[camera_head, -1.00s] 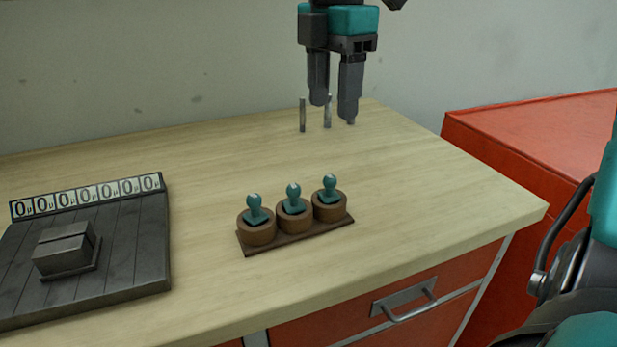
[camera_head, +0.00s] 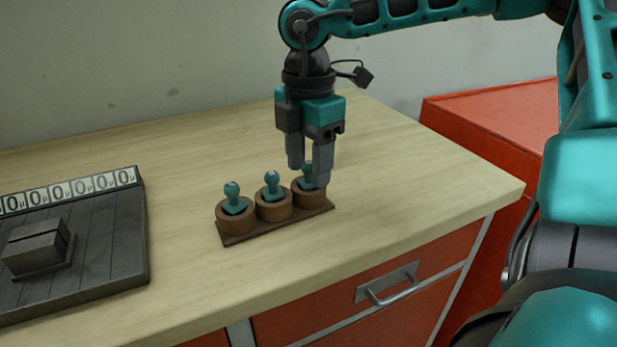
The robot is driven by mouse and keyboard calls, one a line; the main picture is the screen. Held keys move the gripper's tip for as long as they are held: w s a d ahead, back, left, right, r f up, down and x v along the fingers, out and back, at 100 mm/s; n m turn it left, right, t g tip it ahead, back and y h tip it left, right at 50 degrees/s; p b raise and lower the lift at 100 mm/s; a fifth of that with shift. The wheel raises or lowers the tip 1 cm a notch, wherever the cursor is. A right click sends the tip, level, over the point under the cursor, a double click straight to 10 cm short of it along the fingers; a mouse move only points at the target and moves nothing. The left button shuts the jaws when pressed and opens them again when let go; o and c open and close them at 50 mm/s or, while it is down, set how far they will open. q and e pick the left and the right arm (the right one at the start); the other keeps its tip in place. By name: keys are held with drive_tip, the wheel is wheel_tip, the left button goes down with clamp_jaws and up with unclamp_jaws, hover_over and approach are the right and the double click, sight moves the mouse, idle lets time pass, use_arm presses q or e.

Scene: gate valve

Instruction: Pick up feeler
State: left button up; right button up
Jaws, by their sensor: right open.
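Three teal knobbed pieces, which I take to be the feelers, stand in round wooden cups on a dark wooden base (camera_head: 232,239). They are the left piece (camera_head: 233,197), the middle piece (camera_head: 271,186) and the right piece (camera_head: 306,184). My right gripper (camera_head: 308,174) points down at the right piece with its fingers open. One finger is at the piece's left and behind, the other in front of its right side, partly hiding it. I cannot tell whether they touch it. My left gripper is not in view.
A dark grooved plate (camera_head: 120,262) with a grey block (camera_head: 36,250) and a row of number tiles (camera_head: 75,191) lies at the left. The wooden tabletop (camera_head: 400,185) is clear right of the cups. A red cabinet (camera_head: 480,125) stands beyond its right edge.

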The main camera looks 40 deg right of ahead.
clamp_jaws()
idle(0.5)
